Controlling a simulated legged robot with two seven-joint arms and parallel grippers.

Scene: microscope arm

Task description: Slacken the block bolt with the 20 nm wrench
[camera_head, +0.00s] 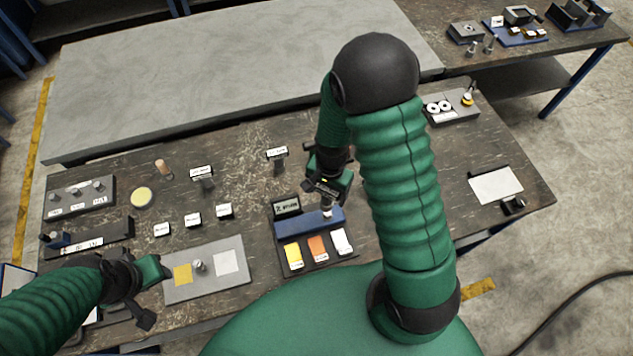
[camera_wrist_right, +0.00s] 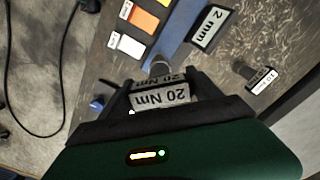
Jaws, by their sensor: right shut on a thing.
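My right gripper (camera_head: 327,188) is shut on the 20 Nm wrench, whose white label (camera_wrist_right: 162,95) shows between the fingers in the right wrist view. The gripper is above the right part of the blue block (camera_head: 300,224). A short grey cylinder (camera_head: 327,210) shows just below the gripper, at the block; it also shows in the right wrist view (camera_wrist_right: 158,66). I cannot tell whether it is the bolt or the wrench's lower end, nor whether wrench and bolt touch. My left gripper (camera_head: 150,272) hangs near the grey plate's left edge; its jaw opening is unclear.
A 2 mm sign (camera_head: 287,207) stands behind the block; yellow (camera_head: 293,255), orange and white cards lie in front. Two labelled tools (camera_head: 277,158) (camera_head: 202,178) stand farther back. The grey plate (camera_head: 236,285) carries a small metal post.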

